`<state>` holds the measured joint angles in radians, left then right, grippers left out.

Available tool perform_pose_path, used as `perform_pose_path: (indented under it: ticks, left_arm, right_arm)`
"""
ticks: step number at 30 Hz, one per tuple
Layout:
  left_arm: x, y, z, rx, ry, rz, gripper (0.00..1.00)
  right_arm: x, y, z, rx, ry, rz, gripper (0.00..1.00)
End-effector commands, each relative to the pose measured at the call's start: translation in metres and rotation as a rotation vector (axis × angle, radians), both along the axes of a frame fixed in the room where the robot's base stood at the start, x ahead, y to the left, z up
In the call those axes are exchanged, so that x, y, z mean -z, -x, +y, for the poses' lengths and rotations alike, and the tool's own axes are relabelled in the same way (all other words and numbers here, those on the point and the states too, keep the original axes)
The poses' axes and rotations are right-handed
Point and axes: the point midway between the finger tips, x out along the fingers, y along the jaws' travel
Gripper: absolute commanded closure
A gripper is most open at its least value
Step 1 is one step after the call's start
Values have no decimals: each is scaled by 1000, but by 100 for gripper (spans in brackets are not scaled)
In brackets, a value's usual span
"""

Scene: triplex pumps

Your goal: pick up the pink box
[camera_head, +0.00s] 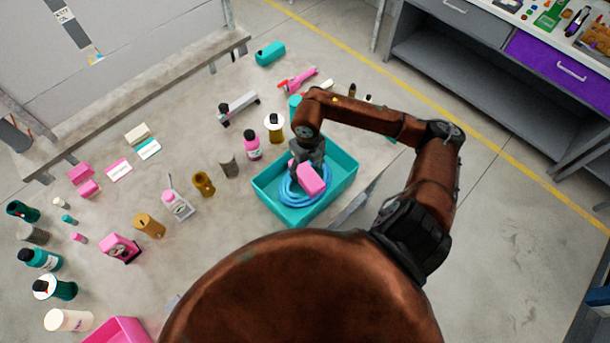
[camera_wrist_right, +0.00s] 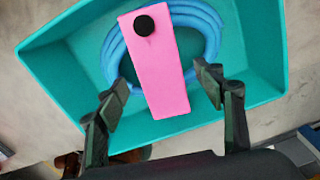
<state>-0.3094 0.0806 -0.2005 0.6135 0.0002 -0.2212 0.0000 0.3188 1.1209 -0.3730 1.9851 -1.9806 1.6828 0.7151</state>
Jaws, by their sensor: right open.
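The pink box (camera_head: 311,179) lies on a coil of blue hose (camera_head: 289,190) inside a teal tray (camera_head: 344,180). In the right wrist view the pink box (camera_wrist_right: 160,75) is a long upright shape with a round black knob at its top end. My right gripper (camera_wrist_right: 163,95) is open, with one dark finger on each side of the box's lower part and gaps between. In the head view my right gripper (camera_head: 308,160) is over the tray, partly hiding the box. My left gripper is not in view.
A pink bin (camera_head: 118,331) is at the lower left. A workbench (camera_head: 480,70) stands at the upper right. Floor to the right is clear.

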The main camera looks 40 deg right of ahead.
Motion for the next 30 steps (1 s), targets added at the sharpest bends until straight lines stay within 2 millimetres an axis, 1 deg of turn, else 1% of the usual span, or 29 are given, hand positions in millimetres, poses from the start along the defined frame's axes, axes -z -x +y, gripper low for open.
perform_pose_path:
  ticks: [2,4,7,9,13,17,20,27,30]
  left_arm:
    - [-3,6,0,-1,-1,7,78]
    - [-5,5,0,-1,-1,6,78]
    - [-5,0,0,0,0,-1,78]
    - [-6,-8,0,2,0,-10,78]
    - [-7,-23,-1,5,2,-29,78]
    - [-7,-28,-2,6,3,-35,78]
    - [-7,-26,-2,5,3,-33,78]
    - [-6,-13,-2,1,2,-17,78]
    - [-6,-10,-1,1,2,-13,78]
  right_arm:
    - [11,0,0,2,-3,5,38]
    - [22,-2,0,3,-4,4,38]
    - [35,-2,0,2,-2,3,38]
    - [42,-3,0,1,-1,2,38]
    - [45,-4,0,-2,-1,0,38]
    - [45,-4,1,-3,-1,0,38]
    - [45,-4,1,-3,-1,0,43]
    - [45,-4,1,-4,-1,0,60]
    - [45,-4,1,-4,-1,0,67]
